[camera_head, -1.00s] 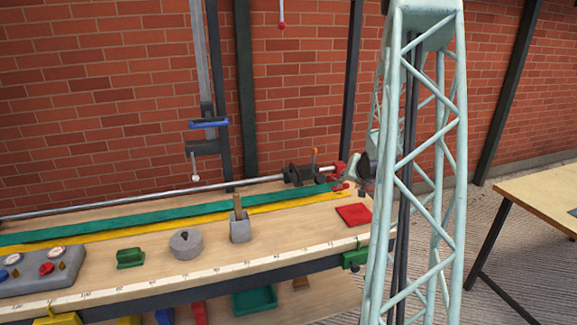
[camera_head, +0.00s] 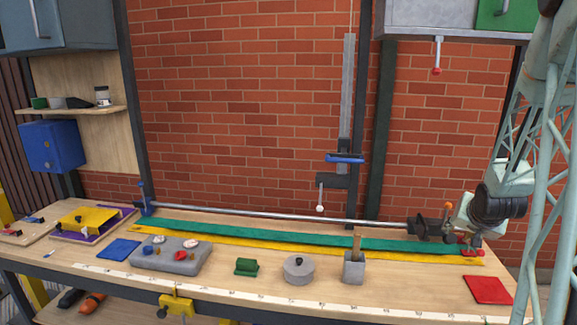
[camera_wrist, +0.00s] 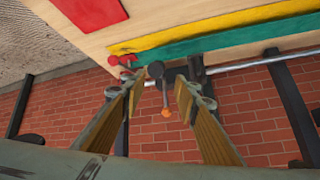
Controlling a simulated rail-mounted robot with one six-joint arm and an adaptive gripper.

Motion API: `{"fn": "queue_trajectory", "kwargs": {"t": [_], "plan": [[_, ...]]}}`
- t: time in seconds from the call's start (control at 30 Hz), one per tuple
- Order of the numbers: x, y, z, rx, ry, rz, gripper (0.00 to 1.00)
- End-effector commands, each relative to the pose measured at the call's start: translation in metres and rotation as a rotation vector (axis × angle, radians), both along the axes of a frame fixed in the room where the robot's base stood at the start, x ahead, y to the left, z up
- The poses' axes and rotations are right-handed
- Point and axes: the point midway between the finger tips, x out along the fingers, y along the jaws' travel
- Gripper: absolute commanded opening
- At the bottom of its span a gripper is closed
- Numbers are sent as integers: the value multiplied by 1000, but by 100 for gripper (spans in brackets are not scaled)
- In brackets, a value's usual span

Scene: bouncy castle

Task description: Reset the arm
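My gripper (camera_wrist: 160,80) shows in the wrist view with its two wooden-looking fingers spread apart. Nothing is held between them. A dark clamp piece and an orange knob (camera_wrist: 165,112) show beyond the gap, apart from the fingers as far as I can tell. In the head view my arm is at the right edge, bent down over the bench's right end. Its dark wrist ring is close to the right end of the metal rod (camera_head: 290,216). The fingertips are hard to make out there.
The bench (camera_head: 225,283) carries a red pad (camera_head: 487,290), a grey block with a wooden handle (camera_head: 354,267), a round grey weight (camera_head: 298,270), a green block (camera_head: 246,267) and a grey control box (camera_head: 170,255). A vertical rail with a blue clamp (camera_head: 344,159) stands behind. Cabinets hang above.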

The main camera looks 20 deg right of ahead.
Motion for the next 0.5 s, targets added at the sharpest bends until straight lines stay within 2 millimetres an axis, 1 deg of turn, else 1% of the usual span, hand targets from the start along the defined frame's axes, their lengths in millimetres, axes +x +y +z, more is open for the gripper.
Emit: {"fn": "queue_trajectory", "kwargs": {"t": [0.03,0.2,0.37,0.5], "plan": [[6,14,9,-4,11,19,28],[17,55,30,-10,54,74,28],[24,95,50,-16,94,127,28],[28,131,66,-20,127,173,28]]}}
